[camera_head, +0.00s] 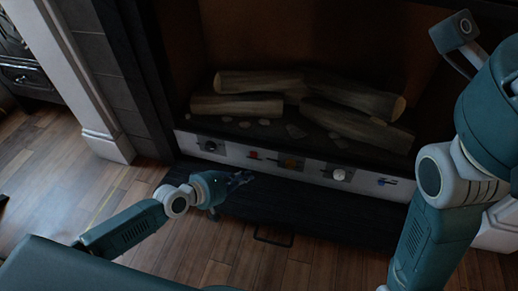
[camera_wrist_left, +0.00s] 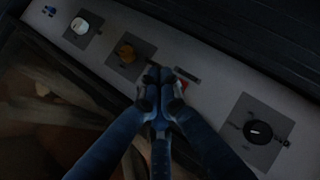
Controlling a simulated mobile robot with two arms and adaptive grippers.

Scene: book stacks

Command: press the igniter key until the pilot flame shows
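A small red key (camera_head: 253,155) sits on the pale control strip (camera_head: 228,149) below the fireplace logs. In the left wrist view the red key (camera_wrist_left: 183,87) is partly hidden by the fingertips of my left gripper (camera_wrist_left: 162,78). Those fingertips are drawn together over the strip with nothing visible between them. I cannot tell whether they touch the key. In the head view my left gripper (camera_head: 241,179) is just in front of and below the strip. No flame shows among the logs (camera_head: 300,92). My right arm is at the right; its gripper is not visible.
Other controls on the strip are a black knob (camera_head: 211,146), an orange-brown knob (camera_head: 290,163), a white knob (camera_head: 339,174) and a blue lever (camera_head: 388,182). A dark ledge (camera_head: 310,212) juts out below. Wood floor (camera_head: 150,262) is open in front.

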